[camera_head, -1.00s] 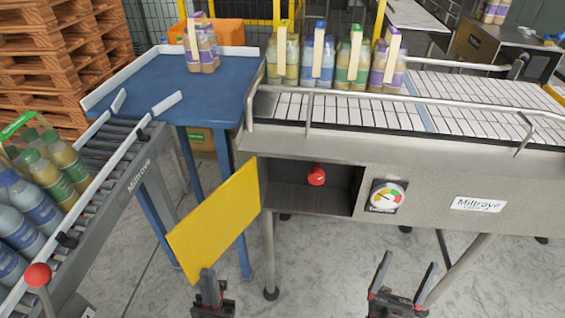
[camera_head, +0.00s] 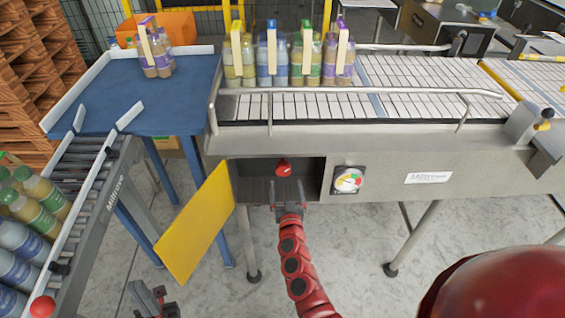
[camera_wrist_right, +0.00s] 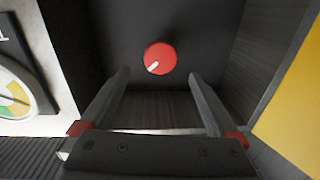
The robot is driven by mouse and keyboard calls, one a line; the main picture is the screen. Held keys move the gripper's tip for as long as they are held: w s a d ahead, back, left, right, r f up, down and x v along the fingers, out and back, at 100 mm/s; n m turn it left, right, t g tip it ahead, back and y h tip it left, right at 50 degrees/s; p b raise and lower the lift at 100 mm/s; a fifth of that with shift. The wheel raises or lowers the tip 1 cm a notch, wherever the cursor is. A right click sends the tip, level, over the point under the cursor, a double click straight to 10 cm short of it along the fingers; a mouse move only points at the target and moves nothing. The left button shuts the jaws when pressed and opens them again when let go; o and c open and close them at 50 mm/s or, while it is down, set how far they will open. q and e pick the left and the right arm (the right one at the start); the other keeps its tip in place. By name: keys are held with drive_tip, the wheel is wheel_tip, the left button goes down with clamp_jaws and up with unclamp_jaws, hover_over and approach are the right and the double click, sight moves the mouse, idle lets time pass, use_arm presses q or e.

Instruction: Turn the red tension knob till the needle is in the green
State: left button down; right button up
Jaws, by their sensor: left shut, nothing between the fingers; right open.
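The red tension knob (camera_head: 283,168) sits inside the open dark recess in the conveyor's front panel. In the right wrist view the knob (camera_wrist_right: 160,57) is round, with a white mark toward its lower left. My right gripper (camera_head: 287,186) is open at the recess. In its wrist view its fingers (camera_wrist_right: 158,80) point toward the knob, apart from it, with nothing between them. The round gauge (camera_head: 348,180) is right of the recess; it is partly cut off in the wrist view (camera_wrist_right: 14,95), and I cannot tell the needle's zone. My left gripper (camera_head: 153,300) is shut and empty, low at left.
The yellow door (camera_head: 195,225) hangs open at the left of the recess and also shows in the wrist view (camera_wrist_right: 295,100). A blue table (camera_head: 130,95) and a roller conveyor (camera_head: 95,180) with bottles stand at left. Bottle packs line the white-slatted conveyor (camera_head: 420,85) above.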

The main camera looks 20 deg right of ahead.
sight(283, 163)
drive_tip(key=b+x, duration=0.3)
drive_tip(key=x, duration=0.8)
drive_tip(key=shift+w+f+b, duration=0.1)
drive_tip(key=shift+b, duration=0.25)
drive_tip(key=c, duration=1.4)
drive_tip(key=shift+o, duration=0.2)
